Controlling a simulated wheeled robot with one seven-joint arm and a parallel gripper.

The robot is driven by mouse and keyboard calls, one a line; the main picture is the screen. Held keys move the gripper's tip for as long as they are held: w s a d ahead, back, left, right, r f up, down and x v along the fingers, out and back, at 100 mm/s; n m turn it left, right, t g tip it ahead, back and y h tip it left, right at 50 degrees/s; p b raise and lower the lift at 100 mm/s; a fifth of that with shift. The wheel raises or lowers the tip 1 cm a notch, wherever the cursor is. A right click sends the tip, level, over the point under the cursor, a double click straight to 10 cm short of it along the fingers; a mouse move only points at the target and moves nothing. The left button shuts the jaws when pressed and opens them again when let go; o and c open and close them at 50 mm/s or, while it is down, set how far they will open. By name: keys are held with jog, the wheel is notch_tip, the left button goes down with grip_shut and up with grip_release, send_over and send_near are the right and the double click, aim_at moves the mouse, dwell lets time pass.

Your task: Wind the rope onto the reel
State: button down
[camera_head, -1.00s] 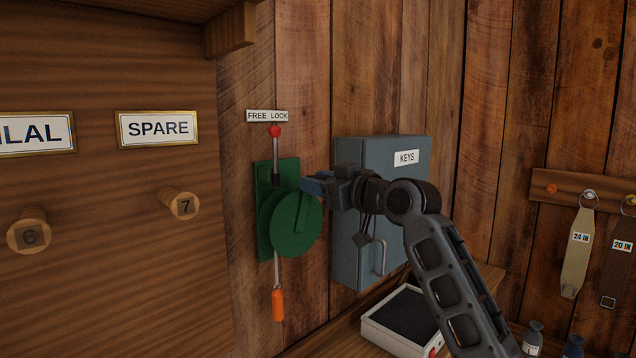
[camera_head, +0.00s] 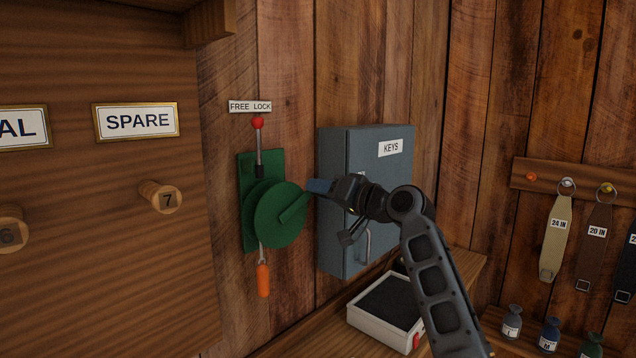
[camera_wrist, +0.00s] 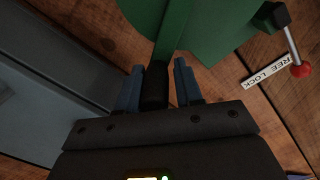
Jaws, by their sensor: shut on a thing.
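The green reel (camera_head: 272,228) is mounted on a green plate (camera_head: 246,165) on the plank wall. Its green crank arm (camera_head: 294,207) points up and right. A short length of rope (camera_head: 261,254) hangs below the reel, with an orange grip (camera_head: 263,281) at its end. A lever with a red ball (camera_head: 258,123) stands upright under the FREE LOCK label (camera_head: 250,106). My gripper (camera_head: 318,187) is at the reel's upper right. The rope's wraps are hidden.
A grey KEYS cabinet (camera_head: 345,230) stands close behind my gripper. A white tray (camera_head: 376,331) sits on the bench below. A wooden board with pegs (camera_head: 162,197) is at left. Straps (camera_head: 556,236) hang at right above several small bottles (camera_head: 550,334).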

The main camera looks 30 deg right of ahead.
jog(key=shift+w+d+f+m+b, duration=0.1)
jog(key=shift+d+f+m+b, duration=0.2)
jog(key=shift+f+m, duration=0.5)
jog(key=shift+d+f+m+b, duration=0.2)
jog(key=shift+d+f+m, duration=0.2)
jog(key=shift+f, duration=0.7)
jog(key=shift+a+f, duration=0.1)
jog(key=shift+f, duration=0.05)
jog(key=c, duration=0.9)
grip_release()
jog(key=shift+a, duration=0.1)
jog(key=shift+r, duration=0.25)
jog(key=shift+b+v, duration=0.7)
jog(key=shift+v, duration=3.15)
jog(key=shift+f, duration=0.1)
